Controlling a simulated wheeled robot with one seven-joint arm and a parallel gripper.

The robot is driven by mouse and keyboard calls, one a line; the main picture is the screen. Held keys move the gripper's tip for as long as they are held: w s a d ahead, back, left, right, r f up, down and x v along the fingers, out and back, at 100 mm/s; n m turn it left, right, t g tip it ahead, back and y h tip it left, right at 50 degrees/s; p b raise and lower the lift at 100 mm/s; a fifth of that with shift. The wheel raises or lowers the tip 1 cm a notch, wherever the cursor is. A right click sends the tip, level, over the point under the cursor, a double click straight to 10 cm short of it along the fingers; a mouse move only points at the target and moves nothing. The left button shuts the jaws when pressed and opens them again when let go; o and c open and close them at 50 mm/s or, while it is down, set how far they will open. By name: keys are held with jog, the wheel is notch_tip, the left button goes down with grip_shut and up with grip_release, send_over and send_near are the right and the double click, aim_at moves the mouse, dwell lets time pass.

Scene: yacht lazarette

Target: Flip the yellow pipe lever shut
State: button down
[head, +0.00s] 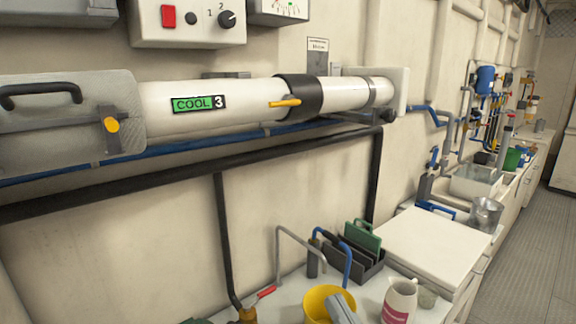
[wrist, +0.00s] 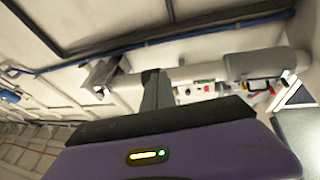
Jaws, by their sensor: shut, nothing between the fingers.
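The yellow lever (head: 285,103) is a short bar on the black collar (head: 300,97) around the white pipe (head: 250,100). It lies nearly along the pipe and points left. A green label reading COOL 3 (head: 199,104) is on the pipe to its left. In the wrist view the scene is upside down, with the pipe (wrist: 200,74) crossing behind my gripper (wrist: 158,84). My fingers are together and empty, pointing toward the pipe. The lever cannot be made out there. My gripper is not evident in the head view, so its distance from the lever is unclear.
A grey cover (head: 65,115) with a black handle and yellow knob encloses the pipe's left part. Blue and black pipes run below. A control box (head: 187,20) hangs above. The counter holds a yellow bucket (head: 318,303), a jug (head: 398,300) and a dark rack (head: 352,262).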

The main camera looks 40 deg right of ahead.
aim_at(282, 103)
jog(key=w+d+r+n+t+y+b, duration=0.1)
jog(key=w+d+r+t, duration=0.1)
jog(key=r, duration=0.8)
jog(key=w+d+r+n+t+y+b, duration=0.1)
jog(key=w+d+r+b, duration=0.15)
jog(key=r, duration=0.75)
jog(key=w+d+r+n+t+y, duration=0.1)
jog(key=w+d+r+t, duration=0.15)
jog(key=r, duration=0.75)
jog(key=w+f+g, duration=0.1)
jog(key=a+f+g+y, duration=0.1)
jog(key=w+f+n+g+y, duration=0.1)
jog(key=shift+w+a, duration=0.3)
jog(key=p+x, duration=0.2)
jog(key=x, duration=0.8)
jog(key=f, duration=0.3)
jog(key=shift+w+f, duration=0.3)
jog(key=shift+f, duration=0.05)
